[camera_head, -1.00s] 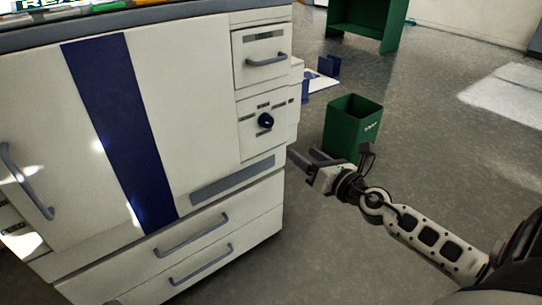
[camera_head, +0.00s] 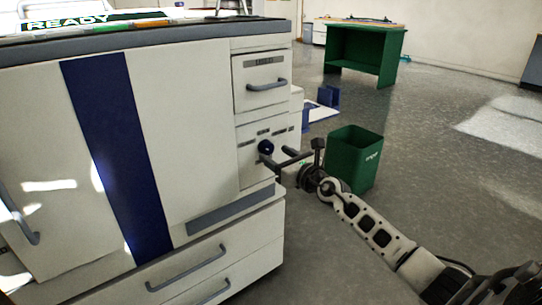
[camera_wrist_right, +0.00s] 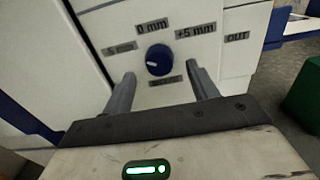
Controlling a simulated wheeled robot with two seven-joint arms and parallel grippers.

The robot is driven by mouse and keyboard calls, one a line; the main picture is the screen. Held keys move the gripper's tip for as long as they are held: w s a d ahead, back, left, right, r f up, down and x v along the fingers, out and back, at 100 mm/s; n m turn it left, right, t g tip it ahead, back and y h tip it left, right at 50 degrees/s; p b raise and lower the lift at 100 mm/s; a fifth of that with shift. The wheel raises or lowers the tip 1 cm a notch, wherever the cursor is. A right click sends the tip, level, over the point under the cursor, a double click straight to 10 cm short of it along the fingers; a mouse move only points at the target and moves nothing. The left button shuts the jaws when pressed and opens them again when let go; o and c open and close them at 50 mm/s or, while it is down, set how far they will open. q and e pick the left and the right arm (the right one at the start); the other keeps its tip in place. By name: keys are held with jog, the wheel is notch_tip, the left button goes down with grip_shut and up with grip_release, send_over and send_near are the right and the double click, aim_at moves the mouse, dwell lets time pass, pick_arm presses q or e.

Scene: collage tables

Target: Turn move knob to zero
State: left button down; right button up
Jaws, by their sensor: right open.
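The round dark blue knob (camera_head: 266,147) is on the white panel of the cabinet front. In the right wrist view the knob (camera_wrist_right: 159,58) has a small white mark at its left side, toward the "5 mm" label on the left. The "0 mm" label (camera_wrist_right: 152,27) is above it and "+5 mm" (camera_wrist_right: 195,31) is to the upper right. My right gripper (camera_head: 275,155) is open in front of the panel. Its fingers lie either side of the knob and slightly below it in the wrist view; contact cannot be told. My left gripper is not in view.
A drawer with a grey handle (camera_head: 267,85) is above the knob panel, and more drawers (camera_head: 190,267) are below. A green bin (camera_head: 352,160) stands close beside my right arm. A green table (camera_head: 362,48) is farther back. The floor at right is clear.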

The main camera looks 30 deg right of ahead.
aim_at(269, 150)
jog(key=shift+w+a+f+b, duration=0.15)
jog(key=shift+w+b, duration=0.3)
jog(key=shift+w, duration=1.2)
jog(key=c, duration=1)
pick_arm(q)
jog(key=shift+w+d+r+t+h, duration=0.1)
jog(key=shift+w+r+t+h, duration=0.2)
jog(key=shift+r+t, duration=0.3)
